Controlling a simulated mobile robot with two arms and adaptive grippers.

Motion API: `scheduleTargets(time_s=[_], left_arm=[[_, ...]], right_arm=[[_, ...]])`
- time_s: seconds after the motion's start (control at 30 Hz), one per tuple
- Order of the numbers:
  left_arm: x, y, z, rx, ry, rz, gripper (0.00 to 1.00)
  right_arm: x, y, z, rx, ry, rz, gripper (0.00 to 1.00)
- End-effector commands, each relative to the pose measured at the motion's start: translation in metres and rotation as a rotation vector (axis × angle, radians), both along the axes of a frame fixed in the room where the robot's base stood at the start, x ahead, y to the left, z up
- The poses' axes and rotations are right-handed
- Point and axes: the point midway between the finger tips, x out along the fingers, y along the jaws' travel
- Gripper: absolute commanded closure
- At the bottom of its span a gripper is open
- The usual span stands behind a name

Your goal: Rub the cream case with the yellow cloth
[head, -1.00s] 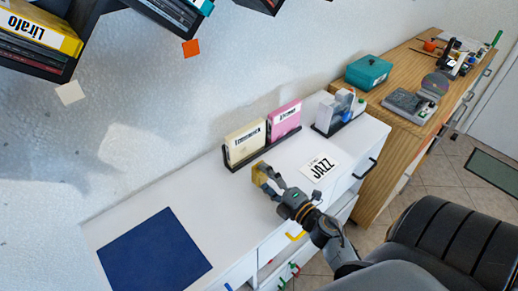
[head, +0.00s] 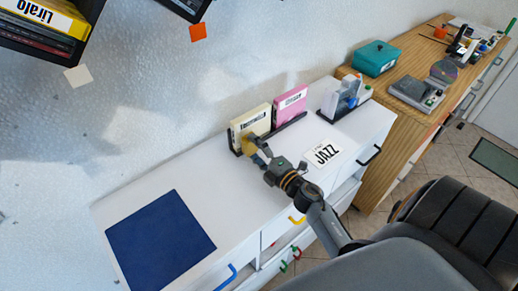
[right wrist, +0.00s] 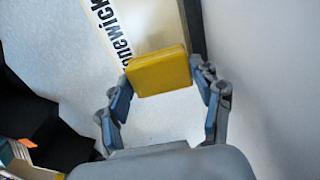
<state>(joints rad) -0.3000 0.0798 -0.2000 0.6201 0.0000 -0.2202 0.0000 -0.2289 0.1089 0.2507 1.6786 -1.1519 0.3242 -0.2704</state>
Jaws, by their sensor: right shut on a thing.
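The cream case (head: 251,123) with a white label stands upright in a black rack on the white cabinet, left of a pink case (head: 290,103). My right gripper (head: 259,151) is shut on the yellow cloth (head: 249,146), in front of the cream case's lower part. In the right wrist view, the cloth (right wrist: 158,70) is a thick yellow block between the fingers (right wrist: 163,98). The cream case (right wrist: 140,22) is right behind it, part of its black lettering covered. Contact between cloth and case cannot be told for certain. My left gripper is not in view.
A JAZZ card (head: 326,154) lies right of my right arm. A clear holder (head: 344,97) stands beyond the pink case. A dark blue mat (head: 160,240) lies at the cabinet's left. The white top between mat and rack is clear. Dark wall shelves hang upper left.

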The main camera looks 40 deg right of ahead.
Motion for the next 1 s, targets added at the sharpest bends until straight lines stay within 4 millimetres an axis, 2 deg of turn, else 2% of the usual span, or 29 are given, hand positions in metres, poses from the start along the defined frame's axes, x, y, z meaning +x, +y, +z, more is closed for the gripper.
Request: scheduleTargets(time_s=[0.57, 1.0], left_arm=[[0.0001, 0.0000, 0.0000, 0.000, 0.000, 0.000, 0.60], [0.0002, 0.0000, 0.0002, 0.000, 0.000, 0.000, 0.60]], right_arm=[[0.0012, 0.0000, 0.0003, -0.001, 0.000, 0.000, 0.60], [0.0096, 0.0007, 0.0003, -0.001, -0.001, 0.000, 0.60]])
